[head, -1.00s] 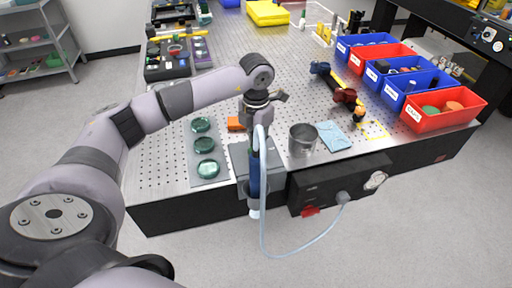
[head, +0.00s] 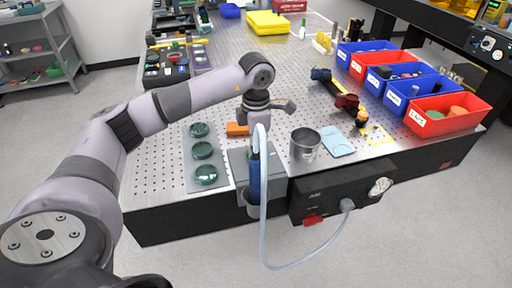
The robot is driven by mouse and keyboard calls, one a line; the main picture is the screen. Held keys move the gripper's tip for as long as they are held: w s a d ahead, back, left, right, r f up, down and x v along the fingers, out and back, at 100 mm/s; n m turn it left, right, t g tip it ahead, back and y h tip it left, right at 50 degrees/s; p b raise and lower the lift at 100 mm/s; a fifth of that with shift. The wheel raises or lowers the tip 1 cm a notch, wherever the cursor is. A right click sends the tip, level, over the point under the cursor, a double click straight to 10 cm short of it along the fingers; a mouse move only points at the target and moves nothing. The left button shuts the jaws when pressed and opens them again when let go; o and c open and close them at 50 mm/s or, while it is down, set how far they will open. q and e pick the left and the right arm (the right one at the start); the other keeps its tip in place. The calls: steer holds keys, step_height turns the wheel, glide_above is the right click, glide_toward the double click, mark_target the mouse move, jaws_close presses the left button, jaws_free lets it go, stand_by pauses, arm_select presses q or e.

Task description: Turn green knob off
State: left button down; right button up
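I cannot make out a green knob in the head view. A black control box (head: 341,198) hangs at the table's front edge, with a round white gauge (head: 380,187), a red lever or switch (head: 314,219) and a grey hose fitting (head: 347,204). My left arm reaches in from the left, and its gripper (head: 259,118) points down above the front edge, just behind a blue wand (head: 254,178). The wand stands in a holder, with a pale hose (head: 282,267) running to the box. The fingers are largely hidden, so their opening is unclear. My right gripper is out of view.
A metal cup (head: 305,147) and a light blue cloth (head: 336,141) lie behind the box. Green discs (head: 203,151) sit on a grey plate at left. Red and blue bins (head: 446,122) line the right side. Floor in front of the table is free.

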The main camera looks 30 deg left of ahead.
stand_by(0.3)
arm_select(q)
steer(key=c, duration=1.6)
jaws_free()
step_height(320, 180, up, 12)
steer(key=shift+r, duration=0.1)
